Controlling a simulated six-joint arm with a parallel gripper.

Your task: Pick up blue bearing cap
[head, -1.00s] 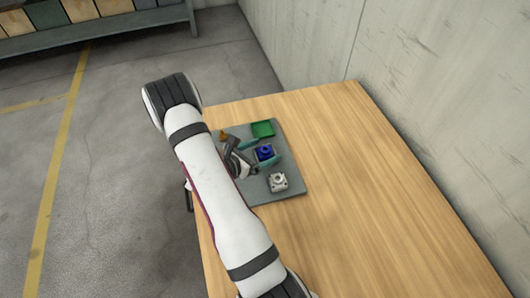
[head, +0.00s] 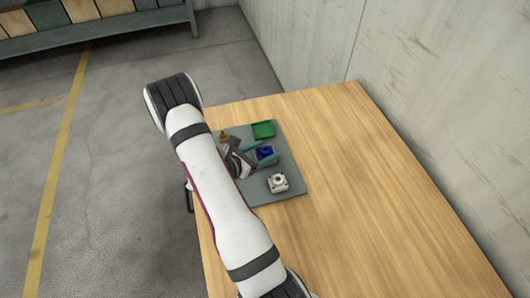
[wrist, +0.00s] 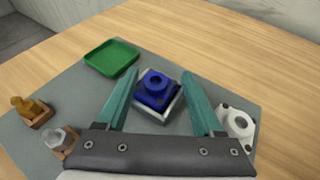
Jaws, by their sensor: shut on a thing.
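The blue bearing cap (wrist: 157,90) is a square block with a round raised boss and a hole in its top. It also shows in the head view (head: 265,151). My gripper (wrist: 161,75) has its two teal fingers on opposite sides of the cap and is shut on it. The gripper (head: 262,154) also shows in the head view, partly hidden by my arm. A white square holder (wrist: 169,112) shows under and around the cap; I cannot tell whether the cap still touches it.
A grey mat (wrist: 75,95) lies on the wooden table (head: 340,170). On it are an empty green tray (wrist: 111,57), a white part with a round hole (wrist: 238,124), an orange-brown piece (wrist: 27,106) and a grey piece (wrist: 57,138) in brown holders. The table to the right is clear.

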